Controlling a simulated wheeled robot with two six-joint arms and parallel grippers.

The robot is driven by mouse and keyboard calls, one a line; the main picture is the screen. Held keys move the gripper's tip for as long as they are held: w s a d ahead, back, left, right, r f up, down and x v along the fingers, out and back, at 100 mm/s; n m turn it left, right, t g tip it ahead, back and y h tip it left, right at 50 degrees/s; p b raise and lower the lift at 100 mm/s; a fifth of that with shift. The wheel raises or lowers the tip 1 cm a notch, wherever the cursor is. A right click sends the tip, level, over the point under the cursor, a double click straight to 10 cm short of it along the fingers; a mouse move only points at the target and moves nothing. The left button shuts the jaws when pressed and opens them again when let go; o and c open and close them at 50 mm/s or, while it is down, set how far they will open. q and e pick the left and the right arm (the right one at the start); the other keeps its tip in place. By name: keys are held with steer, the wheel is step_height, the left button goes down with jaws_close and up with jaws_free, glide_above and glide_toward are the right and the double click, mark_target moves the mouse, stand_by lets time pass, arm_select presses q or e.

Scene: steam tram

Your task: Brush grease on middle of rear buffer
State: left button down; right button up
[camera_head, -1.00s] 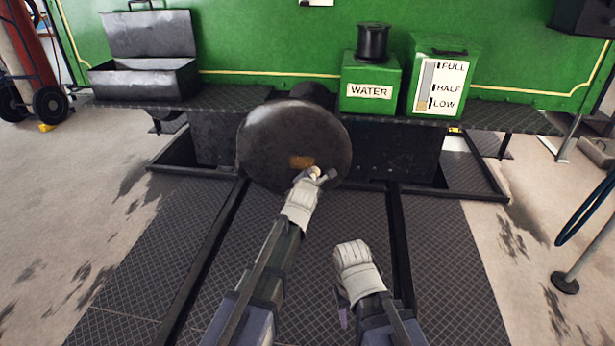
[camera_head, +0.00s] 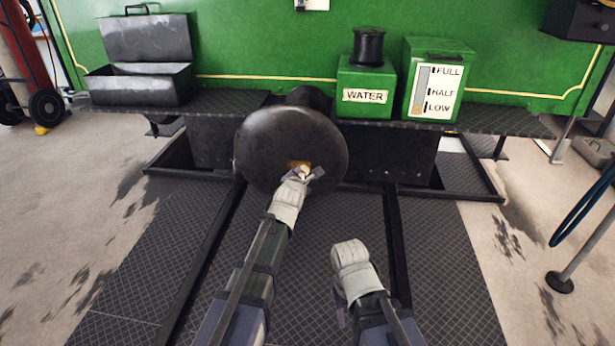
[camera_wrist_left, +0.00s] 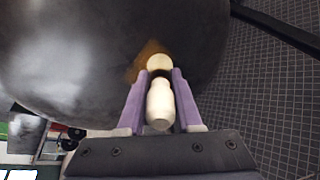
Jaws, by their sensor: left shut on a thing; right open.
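The rear buffer (camera_head: 285,140) is a large dark round disc at the middle of the head view. It fills much of the upper left of the left wrist view (camera_wrist_left: 80,60). A patch of orange-brown grease (camera_wrist_left: 143,62) shows low on its face. My left gripper (camera_head: 306,173) is shut on a pale brush (camera_wrist_left: 160,105). The brush's rounded end lies over the grease patch; whether it touches the face I cannot tell. My right gripper (camera_head: 342,295) is open and empty, low in front of the buffer and to its right.
An open metal toolbox (camera_head: 140,85) stands on the ledge at the left. A green water box (camera_head: 366,90) and a green level-gauge box (camera_head: 437,82) stand at the right. Dark rails cross the plated floor (camera_head: 315,250).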

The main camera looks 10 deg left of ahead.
arm_select(q)
steer(key=shift+w+a, duration=0.1)
steer(key=shift+a, duration=0.55)
steer(key=shift+a, duration=1.9)
steer(key=shift+a, duration=0.1)
steer(key=shift+a, duration=1.8)
steer(key=shift+a, duration=1.9)
